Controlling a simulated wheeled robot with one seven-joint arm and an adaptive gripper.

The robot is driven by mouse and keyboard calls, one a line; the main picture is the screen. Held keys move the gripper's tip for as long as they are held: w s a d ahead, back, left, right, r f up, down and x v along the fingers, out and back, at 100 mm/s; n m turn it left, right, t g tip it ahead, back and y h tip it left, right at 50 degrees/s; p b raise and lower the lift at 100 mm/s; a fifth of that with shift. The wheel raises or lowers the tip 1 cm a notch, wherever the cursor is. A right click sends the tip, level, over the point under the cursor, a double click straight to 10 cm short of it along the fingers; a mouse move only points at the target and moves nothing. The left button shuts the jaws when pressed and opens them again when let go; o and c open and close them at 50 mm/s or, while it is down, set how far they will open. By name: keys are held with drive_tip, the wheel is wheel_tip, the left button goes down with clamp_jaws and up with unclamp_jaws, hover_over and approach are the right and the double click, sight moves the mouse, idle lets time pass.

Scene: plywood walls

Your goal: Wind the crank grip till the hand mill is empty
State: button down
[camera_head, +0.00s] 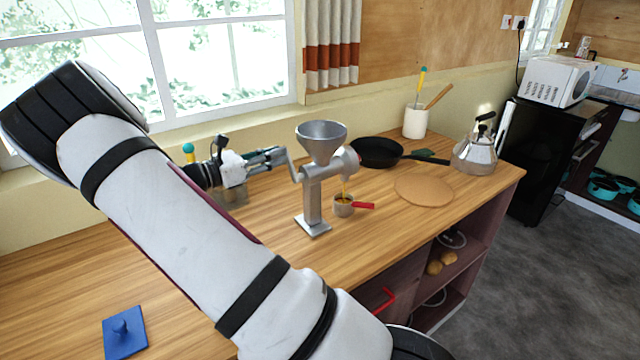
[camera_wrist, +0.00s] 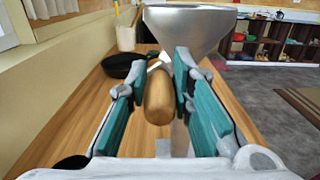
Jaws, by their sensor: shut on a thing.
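The grey metal hand mill (camera_head: 313,202) stands upright on the wooden counter, with a wide funnel hopper (camera_head: 321,135) on top. Its crank arm (camera_head: 292,165) is on the left side, toward my gripper (camera_head: 275,155). In the wrist view, the wooden crank grip (camera_wrist: 158,98) lies between the teal finger pads of my gripper (camera_wrist: 160,66), which is shut on it. The hopper (camera_wrist: 190,30) rises just beyond. A small metal cup (camera_head: 343,207) with a red handle is under the spout, with a thin yellow-brown stream above it. The hopper's contents cannot be made out.
A black pan (camera_head: 377,152), a round board (camera_head: 423,189), a kettle (camera_head: 475,154) and a utensil crock (camera_head: 415,122) stand to the right of the mill. A blue lidlike piece (camera_head: 124,335) lies at the front left. A glass container (camera_head: 232,194) is partly hidden behind my arm.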

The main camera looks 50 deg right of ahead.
wheel_tip(320, 180, down, 11)
drive_tip(key=b, duration=0.3)
drive_tip(key=shift+w+a, duration=0.35)
drive_tip(key=shift+w, duration=0.05)
drive_tip(key=c, duration=1.3)
unclamp_jaws()
drive_tip(key=shift+c, duration=0.2)
drive_tip(key=v, duration=1.2)
drive_tip(key=shift+r, duration=0.15)
